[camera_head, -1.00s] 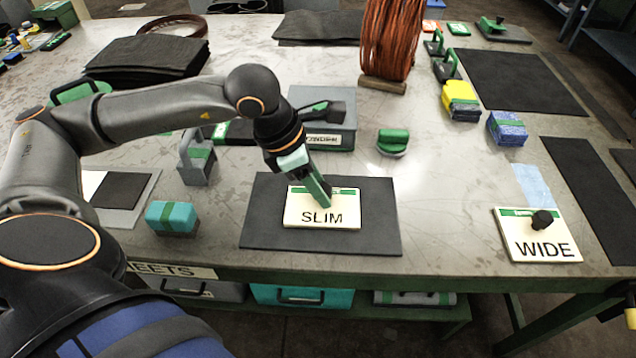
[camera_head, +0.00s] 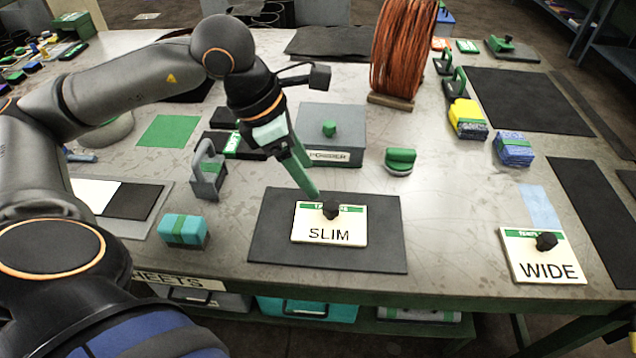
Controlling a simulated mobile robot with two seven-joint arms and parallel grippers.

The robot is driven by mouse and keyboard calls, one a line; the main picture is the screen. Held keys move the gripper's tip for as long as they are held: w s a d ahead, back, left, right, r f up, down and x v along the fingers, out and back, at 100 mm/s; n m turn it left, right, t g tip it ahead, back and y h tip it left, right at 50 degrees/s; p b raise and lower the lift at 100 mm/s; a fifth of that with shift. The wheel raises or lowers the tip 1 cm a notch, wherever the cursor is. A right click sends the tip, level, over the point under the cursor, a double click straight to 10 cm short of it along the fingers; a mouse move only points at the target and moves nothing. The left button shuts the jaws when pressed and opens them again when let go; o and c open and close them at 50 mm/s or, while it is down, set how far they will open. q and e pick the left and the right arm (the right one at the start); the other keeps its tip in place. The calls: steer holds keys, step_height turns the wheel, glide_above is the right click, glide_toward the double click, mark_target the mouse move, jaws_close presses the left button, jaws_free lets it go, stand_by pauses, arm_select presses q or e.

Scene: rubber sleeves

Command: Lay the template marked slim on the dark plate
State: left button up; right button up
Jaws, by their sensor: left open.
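The template marked SLIM (camera_head: 329,236) is a cream board with a green strip and a black knob. It lies on the dark plate (camera_head: 275,240), near its middle. My left gripper (camera_head: 312,190) has green fingers and is open, just above and to the left of the knob, with nothing seen between its fingers. The template marked WIDE (camera_head: 548,270), also cream with a black knob, lies on the table at the right. My right gripper is not in view.
A grey POWDER box (camera_head: 345,125) stands behind the plate. A grey handled block (camera_head: 208,175) and a teal block (camera_head: 184,230) stand to the left. A green-handled tool (camera_head: 400,160) lies behind right. Bare table lies between the plate and the WIDE template.

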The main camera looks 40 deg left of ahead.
arm_select(q)
steer(key=v, duration=0.2)
steer(key=shift+s+a+r, duration=0.1)
steer(key=shift+s+r, duration=0.05)
steer(key=shift+r, duration=0.2)
stand_by(0.4)
